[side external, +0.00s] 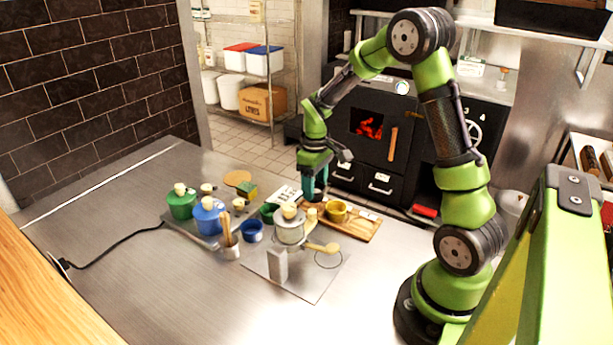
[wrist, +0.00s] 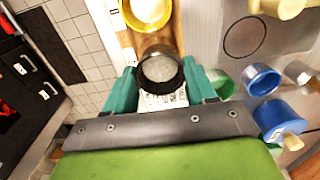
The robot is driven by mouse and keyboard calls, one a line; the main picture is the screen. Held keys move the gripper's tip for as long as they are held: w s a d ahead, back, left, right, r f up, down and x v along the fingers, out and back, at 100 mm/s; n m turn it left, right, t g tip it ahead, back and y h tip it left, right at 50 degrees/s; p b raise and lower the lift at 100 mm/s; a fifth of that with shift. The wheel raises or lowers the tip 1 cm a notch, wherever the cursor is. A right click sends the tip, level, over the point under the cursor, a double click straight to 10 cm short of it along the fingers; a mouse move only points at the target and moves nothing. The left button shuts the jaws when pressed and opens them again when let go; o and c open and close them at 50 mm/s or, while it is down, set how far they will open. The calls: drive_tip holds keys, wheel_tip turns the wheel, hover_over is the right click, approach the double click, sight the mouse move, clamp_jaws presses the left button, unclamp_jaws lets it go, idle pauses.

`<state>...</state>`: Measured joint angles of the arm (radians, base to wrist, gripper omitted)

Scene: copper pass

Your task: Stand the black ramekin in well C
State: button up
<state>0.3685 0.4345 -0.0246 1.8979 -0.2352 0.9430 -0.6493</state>
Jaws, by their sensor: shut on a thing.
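The black ramekin (wrist: 160,72) is held upright between the teal fingers of my gripper (wrist: 160,86), with its pale inside facing the wrist camera. In the side view my gripper (side external: 314,192) is over the back-left end of the wooden board (side external: 362,230), and the fingers mostly hide the ramekin. The board also shows beneath it in the wrist view (wrist: 131,38). A yellow ramekin (side external: 337,211) stands on the board, and it shows above the black one in the wrist view (wrist: 147,12). I cannot read the well letters or tell the ramekin's height above the board.
A green ramekin (wrist: 222,84) and a blue ramekin (wrist: 262,80) stand beside the board. A lidded pot (side external: 290,228) stands close in front. Green (side external: 182,204) and blue (side external: 208,219) pots are to the left. The steel counter's front left (side external: 150,285) is mostly clear.

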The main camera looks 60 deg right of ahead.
drive_tip(key=shift+w+d+f, duration=0.25)
drive_tip(key=shift+w, duration=0.25)
drive_tip(key=shift+f, duration=1.55)
drive_tip(key=shift+f, duration=0.2)
drive_tip(key=o, duration=1.2)
